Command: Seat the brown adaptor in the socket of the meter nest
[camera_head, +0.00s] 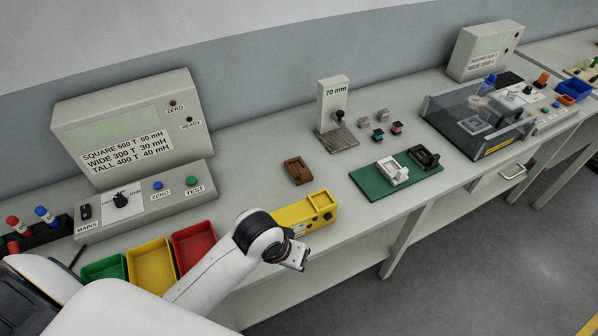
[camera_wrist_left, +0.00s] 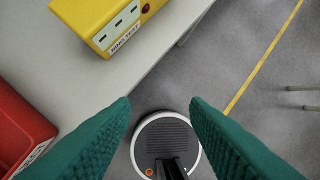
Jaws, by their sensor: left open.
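The brown adaptor (camera_head: 298,172) lies on the bench, left of the green mat and behind the yellow box. A fixture with a clear guard (camera_head: 470,118) stands at the right of the bench with a pale square part inside; I cannot tell for sure whether this is the meter nest. My left gripper (camera_head: 298,258) is in front of the yellow box, by the bench's front edge, apart from the adaptor. In the left wrist view its two green fingers (camera_wrist_left: 160,105) are wide apart with nothing between them. My right gripper is not in view.
The yellow box (camera_head: 305,212) is close to my left gripper and also shows in the left wrist view (camera_wrist_left: 112,22). Red (camera_head: 195,245), yellow and green bins stand left. The green mat (camera_head: 372,185) holds a white and a black adaptor. A 70 mm post (camera_head: 333,105) stands behind.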

